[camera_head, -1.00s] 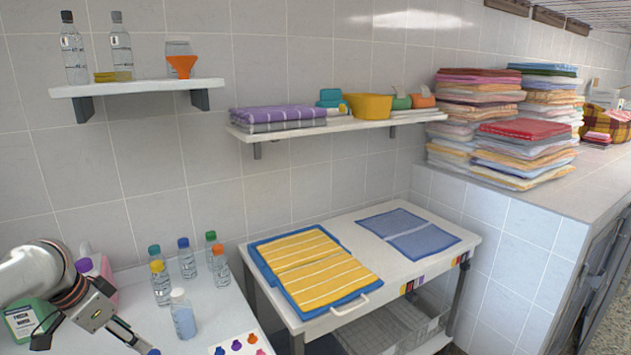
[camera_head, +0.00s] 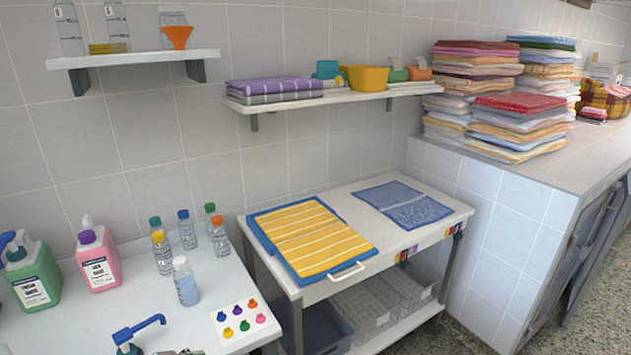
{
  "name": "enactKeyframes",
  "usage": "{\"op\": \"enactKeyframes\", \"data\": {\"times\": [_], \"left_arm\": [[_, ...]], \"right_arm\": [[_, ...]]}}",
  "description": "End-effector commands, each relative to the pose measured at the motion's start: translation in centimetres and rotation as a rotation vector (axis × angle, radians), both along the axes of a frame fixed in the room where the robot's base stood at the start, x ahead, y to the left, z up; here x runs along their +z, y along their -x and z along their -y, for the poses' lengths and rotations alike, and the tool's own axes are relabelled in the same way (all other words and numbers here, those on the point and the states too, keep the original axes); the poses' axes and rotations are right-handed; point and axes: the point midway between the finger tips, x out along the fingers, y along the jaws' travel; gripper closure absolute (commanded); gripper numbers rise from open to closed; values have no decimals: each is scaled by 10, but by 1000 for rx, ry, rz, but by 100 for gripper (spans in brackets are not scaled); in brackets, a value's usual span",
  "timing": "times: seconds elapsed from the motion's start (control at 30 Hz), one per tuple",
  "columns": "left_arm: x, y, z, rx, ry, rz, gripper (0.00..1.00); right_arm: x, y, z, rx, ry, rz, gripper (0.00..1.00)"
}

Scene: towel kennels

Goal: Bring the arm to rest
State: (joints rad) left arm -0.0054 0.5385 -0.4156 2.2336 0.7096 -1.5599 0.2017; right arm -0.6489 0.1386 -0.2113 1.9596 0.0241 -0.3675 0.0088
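Neither gripper can be made out in the head view. A small grey piece shows at the bottom edge beside a blue pump nozzle (camera_head: 140,328); too little of it shows to tell what it is. A yellow striped towel (camera_head: 312,237) lies on a blue tray (camera_head: 345,262) with a white handle, on the white cart. A blue towel (camera_head: 403,204) lies flat to its right.
A green bottle (camera_head: 33,275) and a pink bottle (camera_head: 98,260) stand at the left of the white table. Several small capped bottles (camera_head: 188,229) and a colour card (camera_head: 237,322) are near its right side. Towel stacks (camera_head: 515,115) stand on the tiled counter.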

Motion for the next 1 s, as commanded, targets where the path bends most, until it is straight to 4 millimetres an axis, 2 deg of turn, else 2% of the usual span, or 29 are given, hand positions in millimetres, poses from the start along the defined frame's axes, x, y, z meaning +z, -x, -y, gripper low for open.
{"op": "enactKeyframes", "data": {"times": [0.03,0.17,0.47,0.6,0.7,1.0], "left_arm": [[-5,14,-1,31,-5,12,45],[-8,41,-25,133,-69,47,45],[-13,114,-100,348,-262,32,45],[-11,152,-135,434,-362,-2,45],[-31,138,-115,403,-285,25,45],[-91,119,-49,354,-4,88,45]], "right_arm": [[-1,0,0,0,0,-1,56],[-1,1,0,0,0,-3,56],[-1,1,0,1,1,-2,56],[0,0,0,1,0,0,56],[2,-1,0,1,0,3,56],[2,-1,0,1,0,4,56]]}}
